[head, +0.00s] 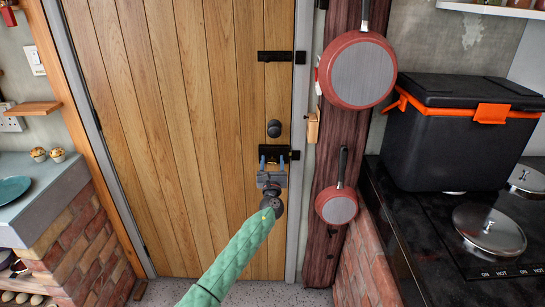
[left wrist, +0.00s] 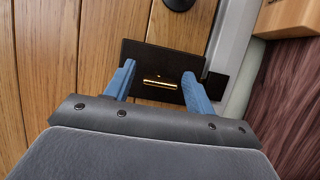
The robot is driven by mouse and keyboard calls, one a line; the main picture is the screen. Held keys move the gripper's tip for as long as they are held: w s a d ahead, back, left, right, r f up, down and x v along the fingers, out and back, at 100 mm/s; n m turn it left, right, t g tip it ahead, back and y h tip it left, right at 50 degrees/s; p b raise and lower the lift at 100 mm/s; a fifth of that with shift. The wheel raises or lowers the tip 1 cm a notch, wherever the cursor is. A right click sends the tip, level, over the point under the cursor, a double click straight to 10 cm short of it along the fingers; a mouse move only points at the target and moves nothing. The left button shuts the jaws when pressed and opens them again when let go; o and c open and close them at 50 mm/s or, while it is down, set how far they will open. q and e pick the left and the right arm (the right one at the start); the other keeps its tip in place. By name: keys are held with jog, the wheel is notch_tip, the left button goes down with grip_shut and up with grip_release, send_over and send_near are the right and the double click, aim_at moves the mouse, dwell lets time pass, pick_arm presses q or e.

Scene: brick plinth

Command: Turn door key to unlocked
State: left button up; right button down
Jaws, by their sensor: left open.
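A wooden plank door (head: 175,110) fills the middle of the head view. A black lock plate (head: 282,151) sits low on its right side. In the left wrist view the plate (left wrist: 155,50) carries a small brass key (left wrist: 158,83), seen lying roughly level. My left gripper (head: 273,160) is in front of the plate, its blue fingers open. In the left wrist view the fingers (left wrist: 158,72) are spread on either side of the key, with gaps to it. Whether the tips touch the plate cannot be told. The key is not distinguishable in the head view. My right gripper is not in view.
A black round knob (head: 274,128) is just above the plate, with a black bolt (head: 274,56) higher up. Two red pans (head: 357,75) hang on the dark post at right. A black cooler (head: 450,140) stands on the stove. A counter (head: 40,200) is at left.

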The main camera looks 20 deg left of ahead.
pick_arm(q)
jog(key=shift+x, duration=1.15)
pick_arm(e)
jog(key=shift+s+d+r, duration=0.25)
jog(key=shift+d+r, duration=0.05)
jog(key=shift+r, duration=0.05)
